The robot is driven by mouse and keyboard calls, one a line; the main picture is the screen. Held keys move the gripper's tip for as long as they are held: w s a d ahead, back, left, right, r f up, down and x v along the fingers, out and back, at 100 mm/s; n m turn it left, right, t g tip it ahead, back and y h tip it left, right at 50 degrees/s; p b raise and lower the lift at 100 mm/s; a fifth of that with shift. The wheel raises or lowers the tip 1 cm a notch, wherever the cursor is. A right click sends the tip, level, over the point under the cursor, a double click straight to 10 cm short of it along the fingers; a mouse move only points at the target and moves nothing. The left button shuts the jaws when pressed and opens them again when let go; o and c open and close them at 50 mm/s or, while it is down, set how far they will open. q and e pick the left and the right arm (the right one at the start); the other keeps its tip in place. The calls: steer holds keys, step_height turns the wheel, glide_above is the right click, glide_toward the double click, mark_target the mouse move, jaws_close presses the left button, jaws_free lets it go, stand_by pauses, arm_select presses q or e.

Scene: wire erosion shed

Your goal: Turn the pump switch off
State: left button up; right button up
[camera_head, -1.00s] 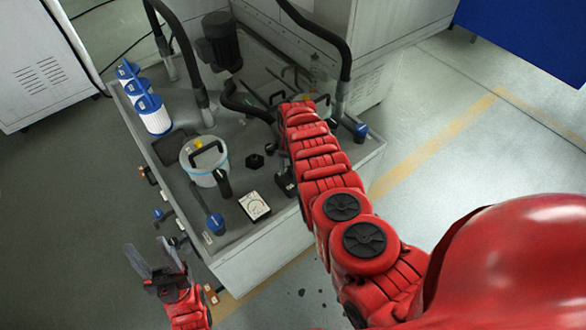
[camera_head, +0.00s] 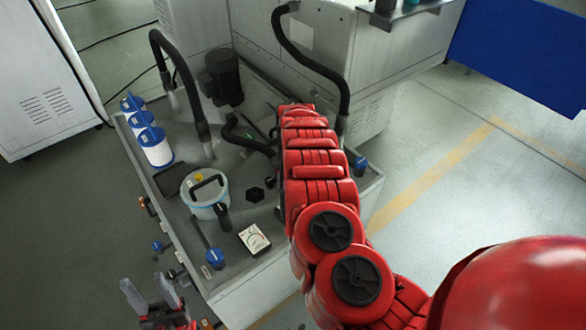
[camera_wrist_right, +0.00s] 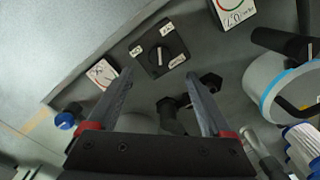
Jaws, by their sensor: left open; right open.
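The pump switch (camera_wrist_right: 160,52) shows in the right wrist view as a black square plate with a round rotary knob, a light pointer mark and small white labels. The labels are too small to read surely. My right gripper (camera_wrist_right: 160,78) is open and empty; its fingertips point towards the switch, with the knob between and beyond them. I see no clear contact. In the head view my right arm hides the switch and its own gripper. My left gripper (camera_head: 148,291) is open and empty at the lower left, beside the tank unit (camera_head: 243,292).
A white dial gauge (camera_head: 254,239), blue valve knob (camera_head: 214,258), white bucket (camera_head: 206,195), black motor (camera_head: 222,78) and several blue-capped filters (camera_head: 155,147) crowd the unit's top. Black hoses (camera_head: 340,80) arch over it. The floor at right (camera_head: 460,150) is clear.

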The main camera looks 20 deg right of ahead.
step_height(320, 180, up, 8)
steer(key=shift+r, duration=0.15)
steer(key=shift+w, duration=0.1)
stand_by(0.5)
